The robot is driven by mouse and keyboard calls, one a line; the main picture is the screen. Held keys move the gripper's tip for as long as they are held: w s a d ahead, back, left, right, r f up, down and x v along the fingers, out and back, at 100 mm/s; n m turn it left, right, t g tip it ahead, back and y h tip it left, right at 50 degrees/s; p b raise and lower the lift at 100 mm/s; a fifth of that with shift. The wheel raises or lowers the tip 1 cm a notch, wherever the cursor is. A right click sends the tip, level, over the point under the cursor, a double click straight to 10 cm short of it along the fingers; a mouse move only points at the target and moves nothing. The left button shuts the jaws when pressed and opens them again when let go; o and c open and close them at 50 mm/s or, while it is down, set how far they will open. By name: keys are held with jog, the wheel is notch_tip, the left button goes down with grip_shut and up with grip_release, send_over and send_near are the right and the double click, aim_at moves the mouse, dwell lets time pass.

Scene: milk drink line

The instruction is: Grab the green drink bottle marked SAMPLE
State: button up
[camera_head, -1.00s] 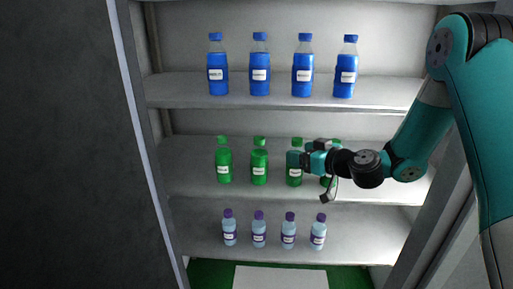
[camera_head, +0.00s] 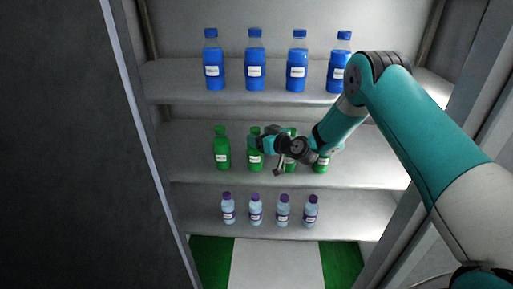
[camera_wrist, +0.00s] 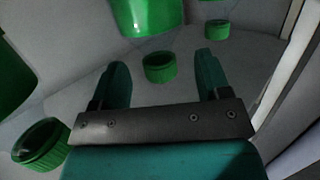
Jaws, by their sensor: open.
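Several green bottles with green caps and white labels stand upright in a row on the middle shelf. The label print is too small to read, so I cannot tell which is marked SAMPLE. The leftmost bottle (camera_head: 222,152) is in full view. My gripper (camera_head: 262,144) is at the second bottle (camera_head: 254,163) and partly covers it. My arm partly hides the third bottle (camera_head: 291,166) and the rightmost bottle (camera_head: 321,165). In the wrist view my gripper (camera_wrist: 161,72) is open and empty. A green cap (camera_wrist: 159,68) shows between its fingers; I cannot tell how deep.
Blue bottles (camera_head: 255,72) stand on the upper shelf (camera_head: 180,85), above my gripper. Pale bottles with purple caps (camera_head: 255,211) stand on the lower shelf. In the wrist view, other green caps show at lower left (camera_wrist: 42,145) and upper right (camera_wrist: 217,29).

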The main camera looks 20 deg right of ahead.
jog(key=shift+p+x, duration=0.6)
jog(key=shift+x, duration=1)
jog(key=shift+s+d+f, duration=0.1)
grip_shut()
